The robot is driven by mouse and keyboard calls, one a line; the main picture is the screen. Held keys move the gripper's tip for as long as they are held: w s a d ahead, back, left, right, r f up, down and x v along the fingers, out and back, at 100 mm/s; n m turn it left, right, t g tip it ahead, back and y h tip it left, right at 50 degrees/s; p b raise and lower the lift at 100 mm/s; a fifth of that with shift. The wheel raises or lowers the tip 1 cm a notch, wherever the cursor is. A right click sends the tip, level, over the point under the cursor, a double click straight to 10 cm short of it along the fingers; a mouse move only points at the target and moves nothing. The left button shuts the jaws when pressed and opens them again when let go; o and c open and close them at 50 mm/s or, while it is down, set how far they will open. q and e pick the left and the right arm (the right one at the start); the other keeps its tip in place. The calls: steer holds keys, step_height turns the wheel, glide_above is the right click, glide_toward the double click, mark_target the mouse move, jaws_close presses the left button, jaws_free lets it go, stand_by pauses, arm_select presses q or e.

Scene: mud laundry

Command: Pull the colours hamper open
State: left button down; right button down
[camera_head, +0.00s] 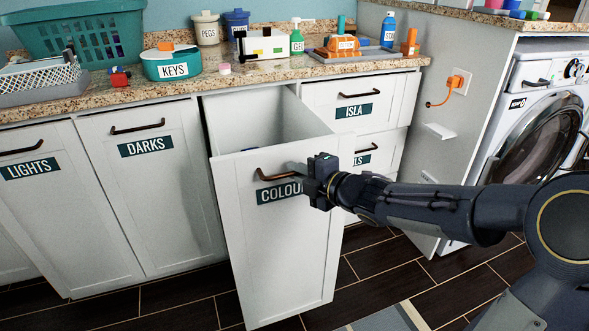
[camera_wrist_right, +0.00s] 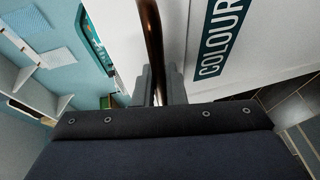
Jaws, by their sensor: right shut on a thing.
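The colours hamper (camera_head: 277,235) is a white tilt-out front with a dark "COLOURS" label, partly hidden by my right gripper. It leans out from the cabinet, and its white inside shows behind the top edge. My right gripper (camera_head: 300,170) is shut on the bronze bar handle (camera_head: 272,175) near its right end. In the right wrist view the handle (camera_wrist_right: 153,45) runs between the two fingers (camera_wrist_right: 159,88), and the label (camera_wrist_right: 222,38) is beside it. My left gripper is not in view.
The darks hamper (camera_head: 145,205) and lights hamper (camera_head: 60,230) are shut on the left. Drawers, one labelled ISLA (camera_head: 360,100), are behind on the right. A washing machine (camera_head: 540,130) stands far right. A rug (camera_head: 385,318) lies on the dark tiled floor. The granite counter (camera_head: 275,72) holds several items.

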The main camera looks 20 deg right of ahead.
steer(key=shift+s, duration=0.45)
steer(key=c, duration=1.5)
jaws_free()
steer(key=p+v, duration=0.2)
steer(key=v, duration=0.5)
steer(key=shift+s+d, duration=0.2)
steer(key=shift+s, duration=0.1)
